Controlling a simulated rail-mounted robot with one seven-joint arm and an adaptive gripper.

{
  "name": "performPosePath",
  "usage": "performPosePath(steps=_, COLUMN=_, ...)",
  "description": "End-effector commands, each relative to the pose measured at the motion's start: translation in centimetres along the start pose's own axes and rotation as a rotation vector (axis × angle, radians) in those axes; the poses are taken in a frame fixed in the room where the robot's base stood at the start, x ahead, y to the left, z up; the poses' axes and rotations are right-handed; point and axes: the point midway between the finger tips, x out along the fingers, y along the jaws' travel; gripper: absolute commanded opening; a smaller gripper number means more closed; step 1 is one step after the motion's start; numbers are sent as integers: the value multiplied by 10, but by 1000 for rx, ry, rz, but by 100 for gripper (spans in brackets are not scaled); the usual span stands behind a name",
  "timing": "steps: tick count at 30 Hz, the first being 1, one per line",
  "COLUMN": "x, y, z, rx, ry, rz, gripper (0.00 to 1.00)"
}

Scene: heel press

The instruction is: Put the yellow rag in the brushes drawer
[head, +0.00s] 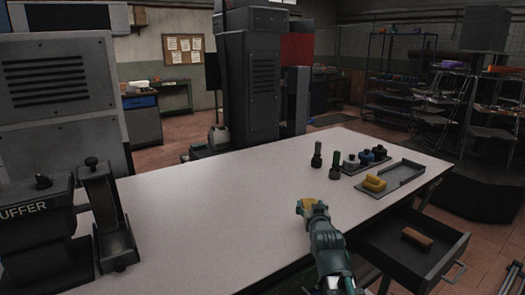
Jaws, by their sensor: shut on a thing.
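My gripper (313,210) is above the front part of the white table, left of the open drawer. It is shut on the yellow rag (311,203), of which only a small part shows between and beyond the fingers. The dark grey drawer (384,244) is pulled out under the table's right front edge. A brown brush (417,238) lies in it, with bare floor around it. My arm covers part of the view near the drawer's left side.
A grey tray (405,178) on the table's right holds another yellow item (374,183). A buffer machine (38,222) stands at the left. The middle of the table (215,205) is clear.

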Motion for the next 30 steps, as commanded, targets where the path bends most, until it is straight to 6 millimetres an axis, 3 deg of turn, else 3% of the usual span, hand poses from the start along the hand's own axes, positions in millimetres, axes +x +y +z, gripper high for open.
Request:
performPosePath(steps=5, x=-1, y=15, z=-2, rx=3, ry=1, rz=21, gripper=30)
performPosePath(steps=12, x=-14, y=78, z=-20, rx=17, ry=3, rz=106, gripper=29)
performPosePath(steps=18, x=-38, y=126, z=-21, rx=22, ry=1, rz=130, gripper=29)
performPosePath(steps=24, x=-56, y=139, z=-20, rx=13, ry=1, rz=66, gripper=29)
performPosePath(steps=30, x=-73, y=131, z=-28, rx=-10, ry=-2, rz=-86, gripper=29)
